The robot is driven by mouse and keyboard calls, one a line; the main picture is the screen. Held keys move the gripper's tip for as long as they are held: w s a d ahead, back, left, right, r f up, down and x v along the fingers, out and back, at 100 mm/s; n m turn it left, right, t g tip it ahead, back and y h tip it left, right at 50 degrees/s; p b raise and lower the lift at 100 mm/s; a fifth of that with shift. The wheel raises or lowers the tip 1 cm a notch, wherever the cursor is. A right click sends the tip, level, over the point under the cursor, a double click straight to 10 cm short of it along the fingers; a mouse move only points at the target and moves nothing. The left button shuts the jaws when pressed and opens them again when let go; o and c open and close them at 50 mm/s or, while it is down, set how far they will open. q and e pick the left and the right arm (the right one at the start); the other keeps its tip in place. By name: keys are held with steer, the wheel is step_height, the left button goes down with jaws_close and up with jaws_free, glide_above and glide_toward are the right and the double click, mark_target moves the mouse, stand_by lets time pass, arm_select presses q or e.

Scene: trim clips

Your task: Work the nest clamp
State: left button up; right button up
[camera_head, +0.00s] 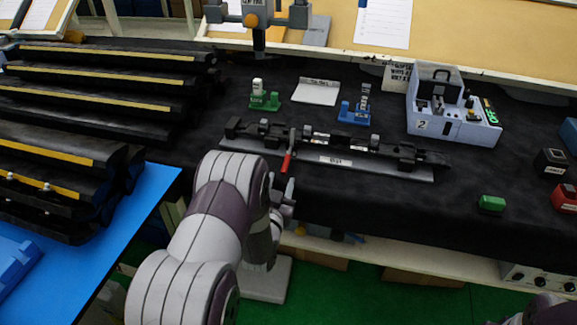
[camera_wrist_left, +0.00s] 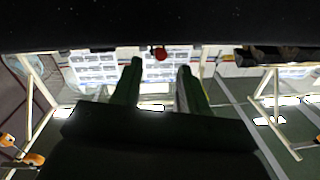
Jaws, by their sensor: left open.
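The nest (camera_head: 340,148) is a long black fixture on a grey base plate, lying on the black-covered bench. A clamp lever with a red handle (camera_head: 287,163) sticks out at its front edge, left of centre. My left gripper (camera_head: 286,190) is at the bench's front edge, just below and close to the red handle; I cannot tell whether they touch. In the left wrist view, my left gripper's two fingers (camera_wrist_left: 160,82) are apart with nothing between them. A small red tip (camera_wrist_left: 160,53) shows just beyond them, under the dark edge. My right gripper is out of view.
Black trim parts with yellow strips (camera_head: 95,75) are stacked at left above a blue surface (camera_head: 125,220). Behind the nest stand a green holder (camera_head: 264,102), a blue holder (camera_head: 352,115) and a pale blue box unit (camera_head: 455,125). A green block (camera_head: 492,203) lies at right.

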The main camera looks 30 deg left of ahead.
mark_target(283, 173)
arm_select(q)
steer(key=x, duration=0.7)
steer(key=shift+w+a, duration=0.1)
steer(key=shift+w, duration=0.05)
jaws_close()
